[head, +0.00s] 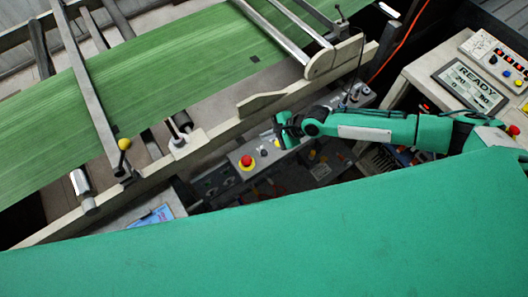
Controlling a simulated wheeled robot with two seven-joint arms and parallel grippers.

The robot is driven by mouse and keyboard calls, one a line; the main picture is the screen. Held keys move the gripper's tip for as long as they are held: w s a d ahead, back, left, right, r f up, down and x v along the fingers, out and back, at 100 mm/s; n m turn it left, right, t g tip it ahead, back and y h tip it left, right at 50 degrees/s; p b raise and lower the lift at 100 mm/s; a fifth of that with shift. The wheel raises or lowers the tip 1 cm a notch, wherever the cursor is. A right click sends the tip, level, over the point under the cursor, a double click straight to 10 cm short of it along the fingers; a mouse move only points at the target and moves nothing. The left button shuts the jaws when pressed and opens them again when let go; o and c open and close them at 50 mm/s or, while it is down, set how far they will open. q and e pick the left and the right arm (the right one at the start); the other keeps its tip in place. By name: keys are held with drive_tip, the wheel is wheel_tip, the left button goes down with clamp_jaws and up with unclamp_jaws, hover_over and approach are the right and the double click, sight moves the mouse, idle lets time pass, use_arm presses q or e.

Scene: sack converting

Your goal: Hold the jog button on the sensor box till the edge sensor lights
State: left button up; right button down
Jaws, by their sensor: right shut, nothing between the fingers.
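A grey control box (235,172) runs along the machine's near rail. It carries a red mushroom button on a yellow base (247,161) and a few small controls beside it. My right gripper (281,131) is over the box, to the right of the red button, with its fingers shut and empty. The gripper covers part of the box top, so I cannot tell whether it touches a button. The jog button is not clearly identifiable. I cannot make out a lit edge sensor. My left gripper is out of view.
A wide green web (170,85) with a small dark square mark runs under metal bars. A yellow-knobbed lever (124,143) stands at left. A panel at right has a display (470,87) reading READY and several buttons. An orange cable (398,42) hangs near the rail.

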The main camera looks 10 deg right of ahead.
drive_tip(key=b, duration=0.6)
hover_over(267, 152)
wheel_tip(267, 152, down, 7)
drive_tip(key=shift+r, duration=0.2)
drive_tip(key=shift+f, duration=0.65)
drive_tip(key=shift+f, duration=0.1)
idle(0.8)
drive_tip(key=shift+f, duration=0.3)
